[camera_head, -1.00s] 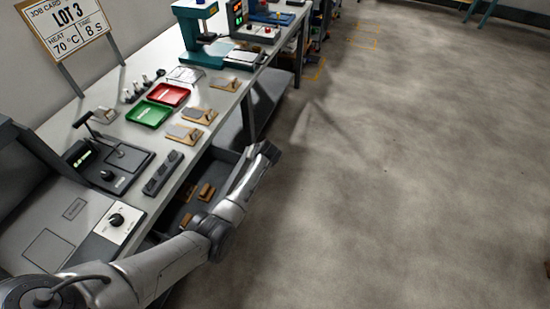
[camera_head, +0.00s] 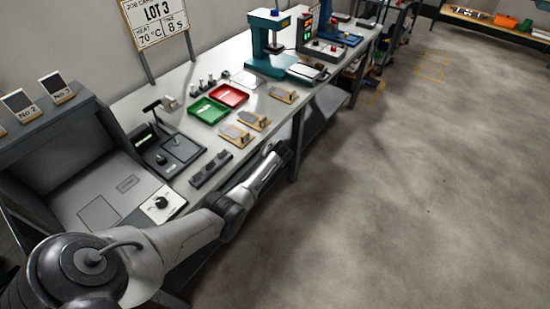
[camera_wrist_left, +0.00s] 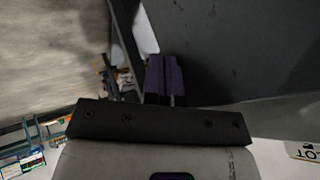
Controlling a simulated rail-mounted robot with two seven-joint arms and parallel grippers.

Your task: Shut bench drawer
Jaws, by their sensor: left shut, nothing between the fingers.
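My left arm reaches along the front edge of the bench (camera_head: 205,137) in the head view. My left gripper (camera_head: 280,152) is at its far end, close to the bench front just below the top. The wrist view shows the shut, empty fingers (camera_wrist_left: 165,78) against or very near a dark grey panel (camera_wrist_left: 225,50); I cannot tell if they touch it. This panel may be the drawer front. The drawer's inside does not show in the head view, and my arm covers much of that stretch of the bench front. My right gripper is out of view.
On the bench stand a green tray (camera_head: 208,110), a red tray (camera_head: 229,95), wooden-based pieces (camera_head: 253,121), a black device (camera_head: 172,150) and a teal press (camera_head: 268,45). The grey floor (camera_head: 400,190) to the right is clear.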

